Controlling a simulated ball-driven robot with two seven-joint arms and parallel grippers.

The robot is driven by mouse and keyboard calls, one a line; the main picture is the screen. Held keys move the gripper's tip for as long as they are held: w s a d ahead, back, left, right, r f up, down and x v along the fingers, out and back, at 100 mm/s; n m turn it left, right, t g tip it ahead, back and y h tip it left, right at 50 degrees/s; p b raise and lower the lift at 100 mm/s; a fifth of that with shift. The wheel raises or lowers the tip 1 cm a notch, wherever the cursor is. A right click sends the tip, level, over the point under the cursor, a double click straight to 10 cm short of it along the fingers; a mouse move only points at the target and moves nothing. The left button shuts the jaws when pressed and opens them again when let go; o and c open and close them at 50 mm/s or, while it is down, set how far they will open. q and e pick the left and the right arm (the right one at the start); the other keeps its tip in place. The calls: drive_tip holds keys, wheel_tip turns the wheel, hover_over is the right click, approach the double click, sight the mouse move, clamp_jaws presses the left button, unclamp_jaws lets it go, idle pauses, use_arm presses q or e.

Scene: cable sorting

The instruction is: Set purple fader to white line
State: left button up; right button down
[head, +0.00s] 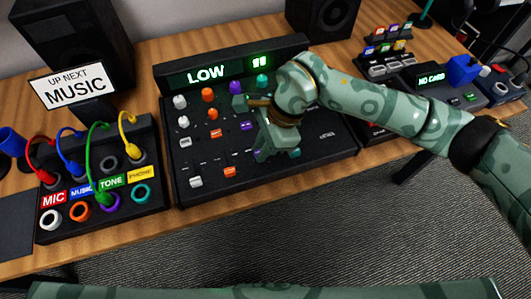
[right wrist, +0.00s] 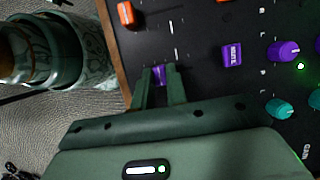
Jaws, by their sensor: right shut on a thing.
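The purple fader (right wrist: 159,74) shows in the right wrist view between the fingers of my right gripper (right wrist: 159,88), which is shut on it. It sits near the front end of the mixer panel (head: 180,201). A short white line (right wrist: 175,55) is on the panel just beside the fader, a little farther from the front edge, so the fader is slightly short of it. My left gripper is not in view.
An orange fader (head: 230,172) and a white fader (head: 196,182) are left of my right gripper. A purple button (right wrist: 232,55) and knobs lie farther up the panel. The mixer display (head: 206,73) reads LOW. A patch box (head: 150,194) with cables stands to the left.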

drive_tip(key=shift+w+a+f+b, duration=0.1)
drive_tip(key=shift+w+a+b, duration=0.1)
drive_tip(key=shift+w, duration=0.4)
drive_tip(key=shift+w+a+f+b, duration=0.1)
drive_tip(key=shift+w+a+b, duration=0.05)
drive_tip(key=shift+w, duration=0.4)
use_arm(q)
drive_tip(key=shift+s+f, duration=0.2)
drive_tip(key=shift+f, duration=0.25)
use_arm(e)
drive_tip(key=shift+r, duration=0.2)
drive_tip(key=c, duration=1.4)
unclamp_jaws()
drive_tip(key=shift+r, duration=0.1)
